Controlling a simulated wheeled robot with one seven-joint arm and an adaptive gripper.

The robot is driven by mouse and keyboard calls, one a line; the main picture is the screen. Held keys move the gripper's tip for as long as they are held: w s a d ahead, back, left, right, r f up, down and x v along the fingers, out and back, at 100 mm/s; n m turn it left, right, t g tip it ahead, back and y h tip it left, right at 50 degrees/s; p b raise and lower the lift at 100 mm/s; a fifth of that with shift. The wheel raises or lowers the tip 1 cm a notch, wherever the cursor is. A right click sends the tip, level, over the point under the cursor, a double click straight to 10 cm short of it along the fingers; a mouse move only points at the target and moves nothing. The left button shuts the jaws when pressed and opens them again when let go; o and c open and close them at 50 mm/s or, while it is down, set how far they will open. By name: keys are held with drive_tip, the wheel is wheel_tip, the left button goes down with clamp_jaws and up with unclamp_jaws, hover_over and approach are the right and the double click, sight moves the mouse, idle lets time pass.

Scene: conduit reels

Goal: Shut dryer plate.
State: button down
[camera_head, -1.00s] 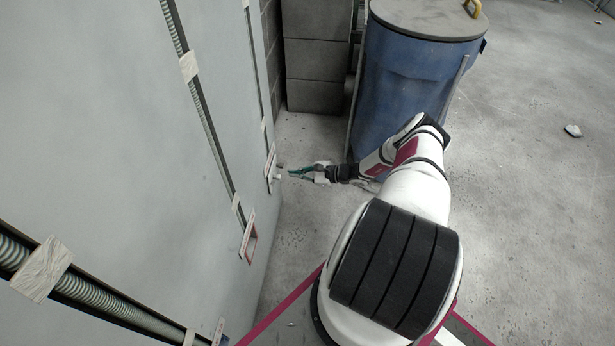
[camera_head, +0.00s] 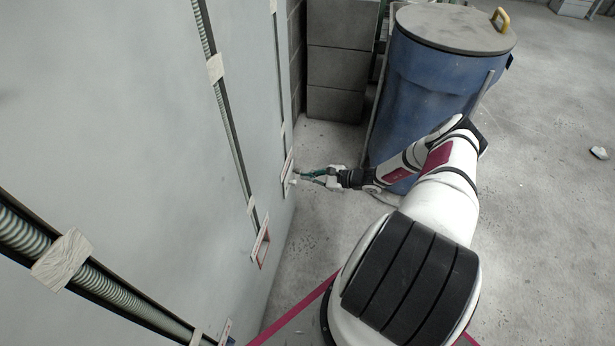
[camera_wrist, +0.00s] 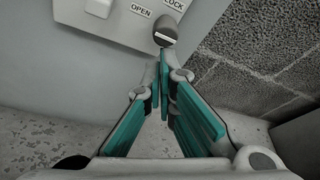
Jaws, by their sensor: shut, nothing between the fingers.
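A pale plate (camera_wrist: 118,22) marked OPEN and LOCK is on the grey wall at the top of the wrist view. A dark round slotted knob (camera_wrist: 165,30) is at its right, and a white stub (camera_wrist: 100,7) is at its top left. In the head view the plate (camera_head: 287,172) is seen nearly edge-on, low on the wall. My gripper (camera_wrist: 164,68), with teal finger pads, is shut and empty, its tips just below the knob; contact cannot be told. It also shows beside the plate in the head view (camera_head: 300,174).
A blue lidded barrel (camera_head: 425,85) stands behind my arm. Grey blocks (camera_head: 343,60) are stacked at the back by the wall. Conduit (camera_head: 228,115) and a red-edged frame (camera_head: 261,243) are on the wall. Open floor (camera_head: 560,220) is at the right.

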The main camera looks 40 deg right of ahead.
drive_tip(key=shift+r+p, duration=0.3)
drive_tip(key=shift+r, duration=0.3)
drive_tip(key=shift+f, duration=0.1)
wheel_tip(320, 180, down, 4)
drive_tip(key=d+b, duration=0.1)
drive_tip(key=b, duration=0.3)
drive_tip(key=p+v, duration=0.3)
drive_tip(key=v, duration=0.6)
drive_tip(key=shift+d, duration=0.45)
